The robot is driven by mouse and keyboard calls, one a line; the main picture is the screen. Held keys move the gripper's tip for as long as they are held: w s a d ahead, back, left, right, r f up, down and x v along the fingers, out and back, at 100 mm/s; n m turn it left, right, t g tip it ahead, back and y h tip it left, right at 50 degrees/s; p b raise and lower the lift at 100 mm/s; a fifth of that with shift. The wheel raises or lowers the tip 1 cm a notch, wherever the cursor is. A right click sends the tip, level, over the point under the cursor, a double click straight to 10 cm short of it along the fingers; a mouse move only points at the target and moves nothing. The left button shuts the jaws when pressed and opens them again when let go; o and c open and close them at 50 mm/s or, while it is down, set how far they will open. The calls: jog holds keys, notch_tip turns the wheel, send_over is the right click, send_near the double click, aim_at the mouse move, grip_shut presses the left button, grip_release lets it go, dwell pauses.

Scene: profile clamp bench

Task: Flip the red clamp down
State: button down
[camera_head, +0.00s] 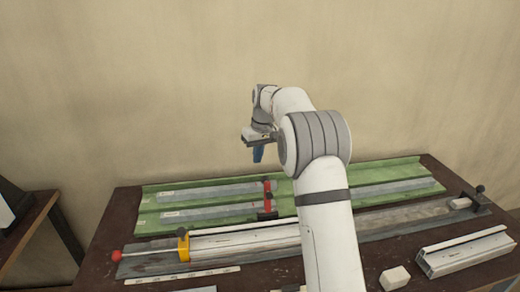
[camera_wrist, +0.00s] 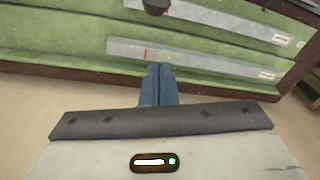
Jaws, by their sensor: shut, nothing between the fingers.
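The red clamp (camera_head: 267,207) is on the green bed (camera_head: 155,222) of the bench, between the metal strips, with dark parts at its ends. It is small here, and I cannot tell its exact tilt. My gripper (camera_head: 258,155) hangs above and behind the clamp, apart from it, with blue fingers pointing down. In the wrist view the blue fingers (camera_wrist: 160,72) are together with nothing between them. A dark round knob (camera_wrist: 155,5) shows at the top edge of that view; I cannot tell whether it belongs to the red clamp.
A yellow clamp (camera_head: 184,246) with a red-ball handle (camera_head: 116,255) stands at front left. An aluminium profile (camera_head: 465,252) and a white block (camera_head: 395,278) lie at front right. A dark stop (camera_head: 478,197) stands at the right end. My arm hides part of the bench's middle.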

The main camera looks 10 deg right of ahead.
jog(key=shift+s+d+f+p, duration=0.25)
jog(key=shift+s+f, duration=0.55)
jog(key=shift+f, duration=0.25)
jog(key=shift+s+d+f+p, duration=0.1)
jog(key=shift+s+f+p, duration=0.1)
jog(key=shift+s+f, duration=0.7)
jog(key=shift+f, duration=0.1)
jog(key=shift+s+r+t+b, duration=0.25)
jog(key=shift+t+b, duration=0.15)
jog(key=shift+b, duration=0.7)
